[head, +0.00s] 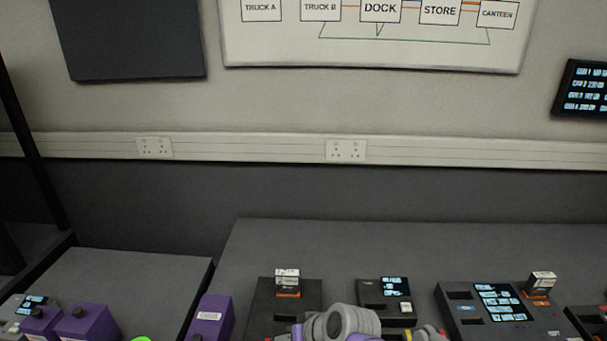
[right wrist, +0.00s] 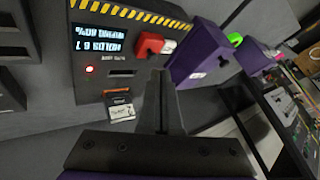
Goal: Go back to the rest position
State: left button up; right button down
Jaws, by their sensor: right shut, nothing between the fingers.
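My right gripper (right wrist: 161,78) shows in the right wrist view with its two dark fingers together and nothing between them. Its tips are in front of a dark device with a lit screen (right wrist: 100,41), a slot and a red light. A white card with an orange part (right wrist: 120,107) is just left of the fingers, apart from them. In the head view, grey and purple parts of my arm show at the bottom centre, but the right gripper's fingertips do not. My left gripper is in neither view.
A red and white block (right wrist: 152,45) sits on the device, beside a purple box (right wrist: 196,54). In the head view, several dark devices, including a large one (head: 460,322), and purple boxes (head: 88,322) line the near counter. The bench top behind them (head: 400,245) is clear.

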jog(key=s+d+f+m+h, duration=0.1)
jog(key=s+d+f+h, duration=0.1)
jog(key=s+d, duration=0.6)
jog(key=s+d+f+m+h+p, duration=0.1)
jog(key=s+d+h, duration=0.3)
jog(key=s+d, duration=0.5)
jog(key=d+f+m, duration=0.1)
jog(key=d, duration=0.4)
jog(key=shift+d+t+h, duration=0.25)
jog(key=shift+t+h, duration=0.05)
jog(key=shift+t, duration=0.1)
dwell(1.3)
